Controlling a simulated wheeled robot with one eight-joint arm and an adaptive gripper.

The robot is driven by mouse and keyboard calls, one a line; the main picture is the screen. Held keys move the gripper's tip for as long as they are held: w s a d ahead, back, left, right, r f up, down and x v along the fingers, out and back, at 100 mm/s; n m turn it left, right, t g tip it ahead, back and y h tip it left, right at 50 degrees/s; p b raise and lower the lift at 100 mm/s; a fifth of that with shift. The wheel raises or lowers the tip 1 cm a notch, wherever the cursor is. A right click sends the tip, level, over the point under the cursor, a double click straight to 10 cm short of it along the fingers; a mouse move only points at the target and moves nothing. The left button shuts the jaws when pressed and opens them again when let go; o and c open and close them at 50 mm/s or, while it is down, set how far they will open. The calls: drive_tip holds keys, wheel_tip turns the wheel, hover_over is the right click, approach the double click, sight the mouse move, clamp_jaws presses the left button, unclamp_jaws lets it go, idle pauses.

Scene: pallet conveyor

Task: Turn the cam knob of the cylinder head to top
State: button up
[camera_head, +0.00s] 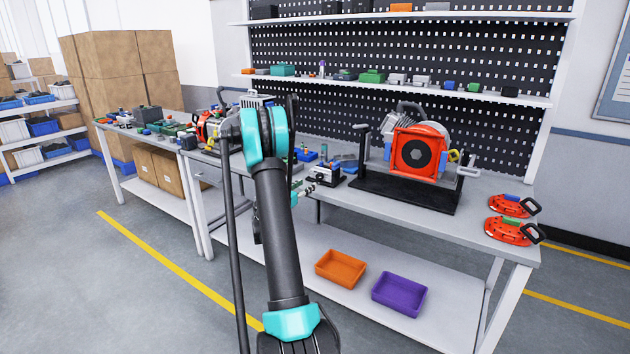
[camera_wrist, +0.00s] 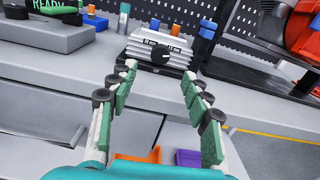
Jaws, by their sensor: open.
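The cylinder head (camera_wrist: 140,44) is a silver finned block on a dark base in the upper middle of the wrist view. Its cam knob (camera_wrist: 160,55) is round and black and sits on the front face below two small dark labels. Which way the knob points is too small to tell. The cylinder head (camera_head: 325,171) also stands near the table's front edge in the head view. My gripper (camera_wrist: 160,73) is open and empty, its green-padded fingers spread in front of the knob, apart from it. In the head view my arm hides most of the gripper.
A red engine (camera_head: 418,150) on a black stand is right of the cylinder head. Small blue and orange parts lie behind it. An orange bin (camera_head: 340,268) and a purple bin (camera_head: 399,294) are on the lower shelf. Two red-orange handled parts (camera_head: 514,231) lie at the table's right end.

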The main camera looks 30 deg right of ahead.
sight(318, 177)
drive_tip(key=x, duration=0.8)
drive_tip(key=shift+d, duration=0.15)
drive_tip(key=shift+c, duration=0.6)
clamp_jaws()
